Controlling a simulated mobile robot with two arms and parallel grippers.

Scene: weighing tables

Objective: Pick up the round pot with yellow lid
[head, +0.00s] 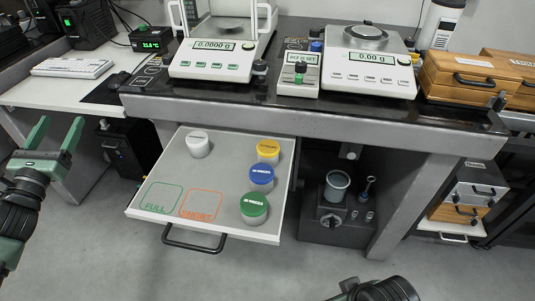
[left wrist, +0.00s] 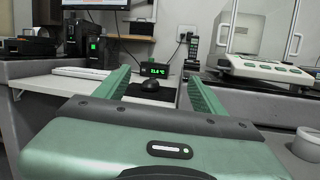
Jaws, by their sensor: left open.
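The round pot with yellow lid (head: 268,151) stands upright on the pulled-out drawer tray (head: 228,150), near its back right. A blue-lidded pot (head: 261,179) stands just in front of it, and a green-lidded pot (head: 254,208) stands nearer the front edge. A white-lidded pot (head: 198,144) stands at the back left. My left gripper (head: 58,135) is open and empty, well left of the tray and apart from all pots. Its open fingers also show in the left wrist view (left wrist: 156,85). The yellow-lidded pot is not visible there. My right gripper is out of view.
The tray has printed green FULL and orange squares (head: 201,205) and a black front handle (head: 194,240). The dark bench (head: 300,112) with two balances overhangs behind it. A grey unit holding a beaker (head: 337,186) stands right of the tray. Open floor lies in front.

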